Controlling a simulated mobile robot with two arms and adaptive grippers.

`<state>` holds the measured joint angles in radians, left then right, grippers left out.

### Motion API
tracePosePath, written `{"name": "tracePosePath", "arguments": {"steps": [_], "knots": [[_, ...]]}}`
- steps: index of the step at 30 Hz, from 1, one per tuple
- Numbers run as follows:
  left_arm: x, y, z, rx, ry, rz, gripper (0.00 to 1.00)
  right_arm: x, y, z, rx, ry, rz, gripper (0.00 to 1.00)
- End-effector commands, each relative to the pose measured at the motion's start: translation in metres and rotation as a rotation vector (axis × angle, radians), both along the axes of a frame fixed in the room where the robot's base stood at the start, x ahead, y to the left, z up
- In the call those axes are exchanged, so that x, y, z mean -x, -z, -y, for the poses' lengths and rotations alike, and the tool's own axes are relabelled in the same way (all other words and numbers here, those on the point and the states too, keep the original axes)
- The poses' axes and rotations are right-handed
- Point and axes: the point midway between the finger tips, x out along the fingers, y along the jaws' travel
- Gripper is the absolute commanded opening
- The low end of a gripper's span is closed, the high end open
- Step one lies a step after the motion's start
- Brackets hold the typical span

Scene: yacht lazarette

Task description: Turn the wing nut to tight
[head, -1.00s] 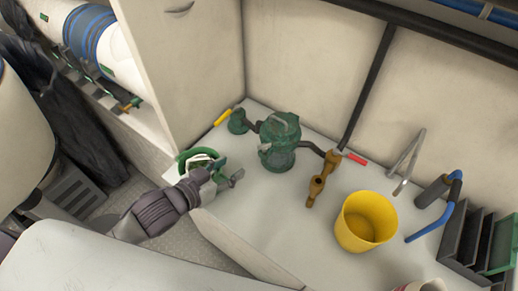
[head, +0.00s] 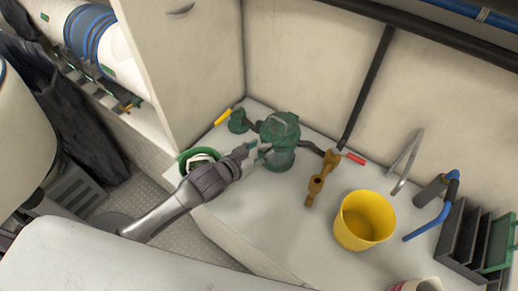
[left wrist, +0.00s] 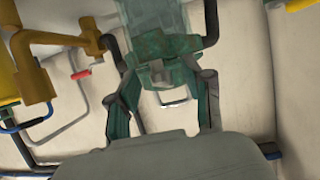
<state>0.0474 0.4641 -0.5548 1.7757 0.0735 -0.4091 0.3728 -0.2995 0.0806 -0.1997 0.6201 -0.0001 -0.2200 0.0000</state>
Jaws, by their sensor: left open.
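A worn green strainer-like fitting (head: 281,139) stands on the white counter, with dark pipes at its sides. In the left wrist view its body (left wrist: 160,45) fills the top middle. A small grey-green part (left wrist: 160,72) at its near end may be the wing nut, but its shape is not clear. My left gripper (head: 260,150) is beside the fitting, on its left in the head view. In the left wrist view its open fingers (left wrist: 166,85) stand either side of the fitting's near end. I cannot tell whether they touch it. My right gripper is not in view.
A brown valve fitting (head: 318,182) and a red-handled part (head: 356,159) are right of the green fitting. A yellow bucket (head: 364,222) stands farther right. A green ring-shaped item (head: 184,157) lies behind my left arm. The counter's front middle (head: 255,225) is clear.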

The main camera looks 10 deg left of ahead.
Motion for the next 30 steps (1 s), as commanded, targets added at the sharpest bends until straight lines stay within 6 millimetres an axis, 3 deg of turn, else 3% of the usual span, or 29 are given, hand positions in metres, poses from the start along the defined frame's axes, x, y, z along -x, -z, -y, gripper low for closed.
{"name": "tracePosePath", "arguments": {"steps": [4,13,30], "knots": [[0.0001,-0.0002,-0.0001,0.000,0.000,0.000,0.51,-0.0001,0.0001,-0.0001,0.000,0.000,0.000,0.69],[0.0003,-0.0002,-0.0001,0.000,0.000,0.000,0.01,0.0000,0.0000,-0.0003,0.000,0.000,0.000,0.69],[-0.0002,-0.0002,-0.0015,-0.002,-0.001,0.000,0.00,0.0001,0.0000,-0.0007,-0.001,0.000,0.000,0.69]]}}
